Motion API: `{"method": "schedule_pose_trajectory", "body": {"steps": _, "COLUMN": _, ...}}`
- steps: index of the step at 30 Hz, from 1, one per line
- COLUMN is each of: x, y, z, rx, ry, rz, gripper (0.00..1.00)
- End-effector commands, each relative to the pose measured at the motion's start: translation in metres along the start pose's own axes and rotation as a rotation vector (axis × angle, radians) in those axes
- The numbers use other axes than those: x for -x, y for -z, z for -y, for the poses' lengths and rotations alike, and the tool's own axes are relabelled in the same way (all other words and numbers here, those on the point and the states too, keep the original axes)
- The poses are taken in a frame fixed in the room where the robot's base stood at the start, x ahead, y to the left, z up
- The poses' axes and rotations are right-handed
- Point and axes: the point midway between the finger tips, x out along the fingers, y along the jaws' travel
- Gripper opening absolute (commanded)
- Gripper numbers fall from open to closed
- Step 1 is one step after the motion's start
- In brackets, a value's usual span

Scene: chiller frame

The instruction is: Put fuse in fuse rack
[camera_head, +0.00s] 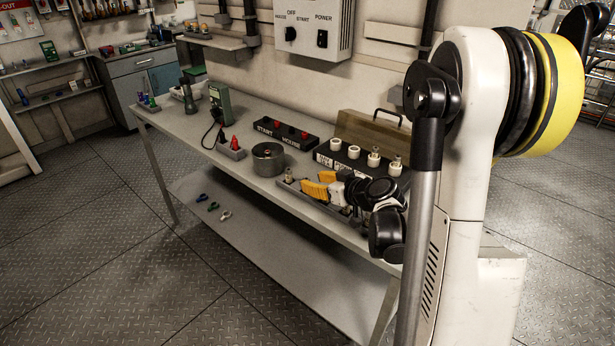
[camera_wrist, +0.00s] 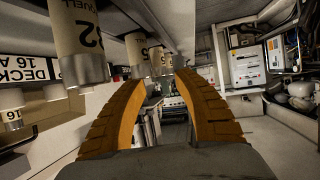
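The black fuse rack (camera_head: 324,158) stands on the workbench toward its right end, with white labels on its front and several cream fuses (camera_head: 373,159) upright in it. In the wrist view, a large cream fuse (camera_wrist: 78,40) with a metal end and the number 32 is close at upper left. Smaller fuses show beyond it. My gripper (camera_head: 311,188) is low over a grey tray (camera_head: 322,208) in front of the rack. Its orange fingers also show in the wrist view (camera_wrist: 163,78), apart with nothing seen between them. A small upright piece (camera_head: 290,175), perhaps a fuse, stands at the tray's left end.
A round metal pot (camera_head: 268,159), a black box with red buttons (camera_head: 286,134) and a green meter (camera_head: 220,101) stand on the workbench (camera_head: 181,128). A brown case (camera_head: 362,130) with a handle is behind the rack. The bench's front left is mostly clear.

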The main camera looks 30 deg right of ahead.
Motion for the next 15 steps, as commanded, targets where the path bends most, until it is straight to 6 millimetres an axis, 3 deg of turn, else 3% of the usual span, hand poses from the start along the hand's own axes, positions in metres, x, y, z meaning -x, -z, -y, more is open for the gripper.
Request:
{"method": "schedule_pose_trajectory", "body": {"steps": 3, "x": 0.031, "y": 0.004, "z": -0.001, "rx": -0.001, "ry": -0.003, "rz": 0.001, "gripper": 0.37}}
{"method": "schedule_pose_trajectory", "body": {"steps": 7, "x": 0.057, "y": 0.003, "z": -0.001, "rx": -0.002, "ry": -0.002, "rz": 0.0, "gripper": 0.37}}
{"method": "schedule_pose_trajectory", "body": {"steps": 13, "x": 0.077, "y": 0.004, "z": 0.001, "rx": 0.002, "ry": -0.001, "rz": -0.006, "gripper": 0.37}}
{"method": "schedule_pose_trajectory", "body": {"steps": 15, "x": 0.08, "y": 0.018, "z": 0.003, "rx": 0.017, "ry": -0.01, "rz": -0.041, "gripper": 0.37}}
